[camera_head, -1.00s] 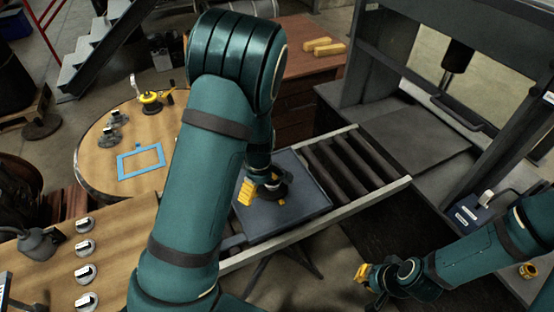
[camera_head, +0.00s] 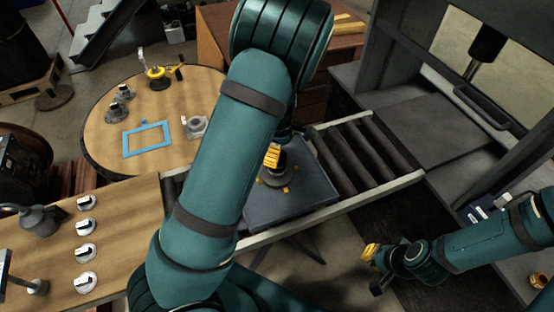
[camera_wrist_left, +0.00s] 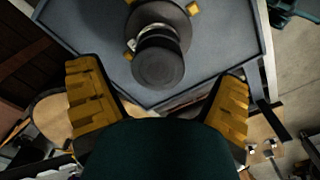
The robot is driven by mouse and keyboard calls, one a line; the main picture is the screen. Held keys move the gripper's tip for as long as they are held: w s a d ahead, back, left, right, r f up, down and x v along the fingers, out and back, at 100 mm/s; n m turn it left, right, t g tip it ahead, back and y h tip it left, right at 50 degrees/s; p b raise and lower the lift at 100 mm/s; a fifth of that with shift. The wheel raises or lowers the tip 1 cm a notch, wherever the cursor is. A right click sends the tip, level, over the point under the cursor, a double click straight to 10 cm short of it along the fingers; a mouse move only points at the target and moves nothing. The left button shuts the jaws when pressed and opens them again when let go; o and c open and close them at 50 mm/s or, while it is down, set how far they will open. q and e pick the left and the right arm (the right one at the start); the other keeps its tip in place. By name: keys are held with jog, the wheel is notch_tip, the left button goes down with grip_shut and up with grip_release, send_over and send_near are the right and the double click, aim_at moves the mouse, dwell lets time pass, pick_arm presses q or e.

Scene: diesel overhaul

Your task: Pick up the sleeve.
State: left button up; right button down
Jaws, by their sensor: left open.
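A dark, stacked cylinder (camera_wrist_left: 158,62) with a pale metal band stands on a round dark base (camera_wrist_left: 182,18) in the left wrist view; I take it for the sleeve, but cannot be sure. The base sits on a blue-grey plate (camera_head: 312,196) on the roller conveyor. My left gripper (camera_wrist_left: 160,80) is open, its yellow fingers apart on both sides of the cylinder with no visible contact. In the head view, my left gripper (camera_head: 272,157) is at the base, partly hidden by my arm. My right gripper (camera_head: 371,254) hangs low at the right; its finger gap is unclear.
The round table (camera_head: 104,152) holds a blue frame (camera_head: 148,139), a grey metal ring part (camera_head: 196,126) and small parts. Several white-topped parts stand on the wooden bench (camera_head: 130,235). Bare rollers (camera_head: 355,155) lead to a dark press (camera_head: 440,130) at the right.

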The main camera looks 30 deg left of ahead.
pick_arm(q)
jog(key=f, duration=0.5)
jog(key=shift+a, duration=0.35)
jog(key=shift+c, duration=0.2)
jog(key=c, duration=1.3)
